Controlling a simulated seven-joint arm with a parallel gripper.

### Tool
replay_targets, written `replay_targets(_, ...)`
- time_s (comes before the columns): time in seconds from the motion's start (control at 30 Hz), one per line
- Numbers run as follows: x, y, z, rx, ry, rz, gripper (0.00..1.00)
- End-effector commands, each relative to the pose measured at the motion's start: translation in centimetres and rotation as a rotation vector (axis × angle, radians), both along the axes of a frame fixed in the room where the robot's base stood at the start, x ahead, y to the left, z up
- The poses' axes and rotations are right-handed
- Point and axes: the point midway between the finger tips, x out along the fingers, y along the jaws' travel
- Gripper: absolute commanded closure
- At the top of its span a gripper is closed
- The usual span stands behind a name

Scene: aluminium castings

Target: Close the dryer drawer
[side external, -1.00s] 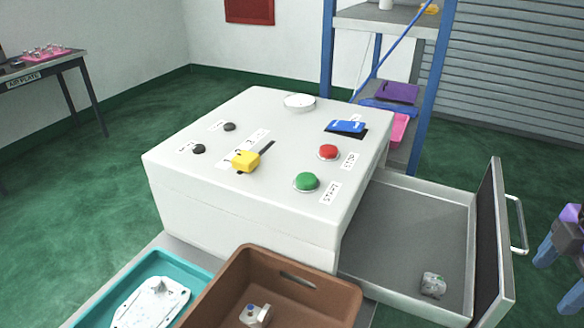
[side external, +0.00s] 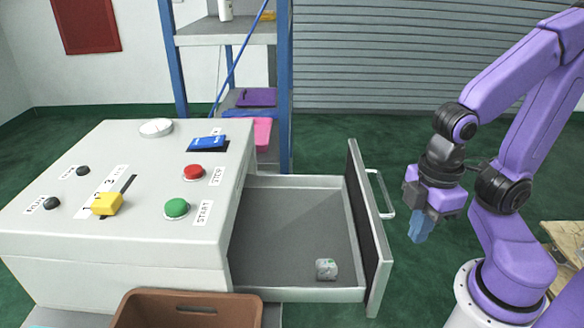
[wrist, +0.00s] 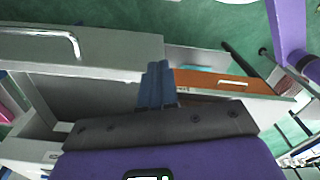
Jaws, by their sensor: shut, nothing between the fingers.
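The dryer drawer (side external: 290,232) stands pulled out of the right side of the white dryer (side external: 120,265) in the side external view. Its front panel (side external: 368,228) carries a metal bar handle (side external: 383,194) on the outer face. A small grey casting (side external: 326,269) lies on the drawer floor near the front panel. My gripper (side external: 418,232) is shut and empty, pointing down to the right of the front panel and apart from it. In the wrist view the shut fingers (wrist: 158,84) show in front of the drawer's front panel, with the handle (wrist: 50,40) at upper left.
The dryer's top has a green start button (side external: 176,208), a red stop button (side external: 193,172) and a yellow lever knob (side external: 107,203). A brown bin (side external: 185,310) stands in front of the dryer. A blue-framed shelf (side external: 285,90) is behind. Green floor is free between drawer and arm.

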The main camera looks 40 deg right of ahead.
Motion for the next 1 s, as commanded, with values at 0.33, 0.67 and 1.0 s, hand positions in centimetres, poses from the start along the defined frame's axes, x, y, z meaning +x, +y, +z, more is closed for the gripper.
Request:
replay_targets(0.33,0.1,0.2,5.0,0.01,-0.005,0.001,1.0)
replay_targets(0.67,3.8,0.1,5.4,0.015,0.1,-0.237,1.0)
replay_targets(1.0,11.1,-1.8,5.8,0.113,0.246,-0.607,1.0)
